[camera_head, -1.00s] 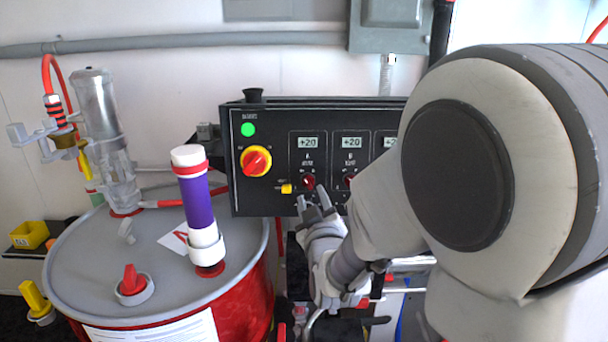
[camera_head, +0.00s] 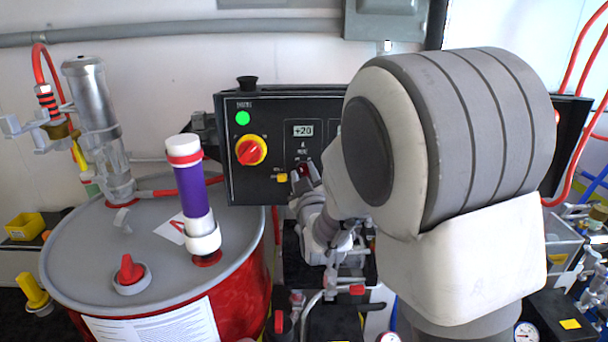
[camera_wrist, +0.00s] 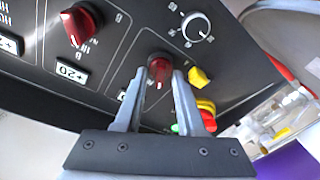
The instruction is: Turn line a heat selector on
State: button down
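The line A heat selector is a small red knob (camera_head: 303,168) below the A label and its +20 display (camera_head: 302,130) on the black control panel (camera_head: 265,104). It also shows in the wrist view (camera_wrist: 160,69), between the tips of my gripper (camera_wrist: 160,77). My gripper (camera_head: 305,183) reaches the panel from below in the head view. The two fingers stand apart, one on each side of the knob. A thin gap seems to show beside it; I cannot tell whether either finger touches it. The knob's pointer setting cannot be read clearly.
The line B red knob (camera_wrist: 82,24) is beside it in the wrist view. A yellow knob (camera_wrist: 200,78) and a red-yellow main switch (camera_head: 249,150) are close by. A green lamp (camera_head: 242,118) is lit. A red drum (camera_head: 240,297) with a purple-banded cylinder (camera_head: 195,195) stands left.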

jog(key=shift+f+m+b, duration=0.15)
jog(key=shift+m+b, duration=0.15)
jog(key=shift+b, duration=0.3)
jog(key=shift+f+m+b, duration=0.1)
jog(key=shift+m+b, duration=0.6)
jog(key=shift+b, duration=0.25)
jog(key=m+h+b, duration=0.1)
jog(key=m+b, duration=0.1)
jog(key=b, duration=0.1)
jog(key=shift+m, duration=0.4)
jog(key=m+h+b, duration=0.1)
jog(key=m+b, duration=0.2)
jog(key=m, duration=0.1)
jog(key=shift+b, duration=0.4)
jog(key=m+h+b, duration=0.1)
jog(key=m+b, duration=0.1)
jog(key=m, duration=0.3)
jog(key=shift+r, duration=0.2)
jog(key=shift+m+h, duration=0.3)
jog(key=c, duration=0.9)
grip_release()
